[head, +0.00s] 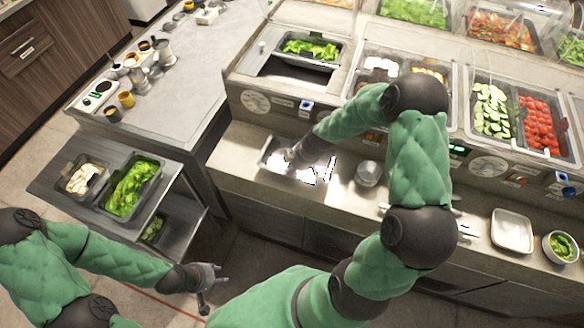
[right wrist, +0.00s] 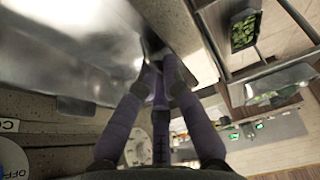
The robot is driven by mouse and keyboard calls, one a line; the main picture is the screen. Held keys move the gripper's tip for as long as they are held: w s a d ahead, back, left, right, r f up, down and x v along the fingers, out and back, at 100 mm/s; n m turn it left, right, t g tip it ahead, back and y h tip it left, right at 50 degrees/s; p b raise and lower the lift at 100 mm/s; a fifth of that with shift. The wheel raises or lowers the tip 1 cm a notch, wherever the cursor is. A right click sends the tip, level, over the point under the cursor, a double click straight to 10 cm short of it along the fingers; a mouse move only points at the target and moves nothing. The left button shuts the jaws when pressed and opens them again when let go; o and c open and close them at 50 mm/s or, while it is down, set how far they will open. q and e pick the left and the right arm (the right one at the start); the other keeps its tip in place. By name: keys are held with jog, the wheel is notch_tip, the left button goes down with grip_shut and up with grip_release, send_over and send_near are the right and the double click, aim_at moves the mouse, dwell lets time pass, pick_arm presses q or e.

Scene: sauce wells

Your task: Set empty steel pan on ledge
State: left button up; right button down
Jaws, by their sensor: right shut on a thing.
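The empty steel pan (head: 318,172) is at the left end of the steel ledge (head: 338,207) in the head view, below the serving counter. It looks roughly level, but I cannot tell whether it rests on the ledge or is just above it. My right gripper (head: 290,157) is at its left end, shut on it. In the right wrist view the fingers (right wrist: 157,75) pinch the edge of the shiny pan (right wrist: 75,45). My left gripper (head: 210,287) is low at the front, away from the pan, with its fingers apart and empty.
A small round steel bowl (head: 368,173) stands on the ledge to the pan's right. Further right are a white tray (head: 512,231) and a bowl of greens (head: 562,245). An open well (head: 292,72) shows in the counter above. A side cart (head: 62,205) holds filled pans at left.

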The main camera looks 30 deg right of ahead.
jog(key=shift+f+b, duration=0.25)
jog(key=shift+b, duration=0.15)
dwell(0.4)
jog(key=c, duration=1.3)
grip_release()
jog(key=v, duration=1.2)
